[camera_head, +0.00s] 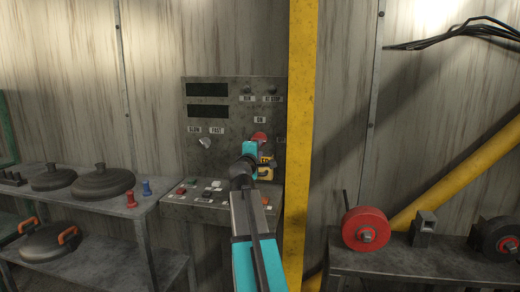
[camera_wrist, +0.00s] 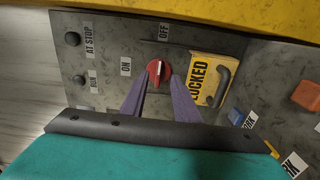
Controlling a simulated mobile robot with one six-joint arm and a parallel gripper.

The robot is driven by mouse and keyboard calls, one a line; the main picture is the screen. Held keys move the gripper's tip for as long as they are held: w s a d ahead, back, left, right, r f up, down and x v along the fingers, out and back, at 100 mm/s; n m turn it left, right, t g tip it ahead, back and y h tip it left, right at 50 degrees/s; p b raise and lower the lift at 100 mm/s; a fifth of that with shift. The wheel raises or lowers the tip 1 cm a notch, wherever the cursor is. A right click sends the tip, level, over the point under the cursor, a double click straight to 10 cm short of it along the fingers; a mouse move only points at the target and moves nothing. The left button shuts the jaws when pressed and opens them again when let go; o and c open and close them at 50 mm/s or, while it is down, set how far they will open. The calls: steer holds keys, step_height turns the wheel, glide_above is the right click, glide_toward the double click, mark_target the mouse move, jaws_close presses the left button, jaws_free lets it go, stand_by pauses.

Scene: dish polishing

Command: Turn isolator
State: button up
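The isolator is a red rotary knob (camera_wrist: 158,72) on the grey control panel (camera_head: 225,100); it also shows in the head view (camera_head: 259,137). In the wrist view its white mark runs up and down, toward the OFF label (camera_wrist: 163,31). The ON label (camera_wrist: 126,66) is left of it. My gripper (camera_wrist: 160,82) is open, its two purple fingers pointing at the knob, tips close to its lower left and right edges. I cannot tell whether they touch it. In the head view my arm hides the fingers.
A yellow LOCKED padlock (camera_wrist: 208,78) hangs right beside the right finger. A yellow post (camera_head: 299,120) stands just right of the panel. Panel buttons (camera_head: 205,192) lie below. A left shelf (camera_head: 125,208) holds dark lids; a right bench (camera_head: 400,262) holds a red wheel (camera_head: 365,229).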

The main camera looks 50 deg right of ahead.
steer(key=shift+v, duration=1.95)
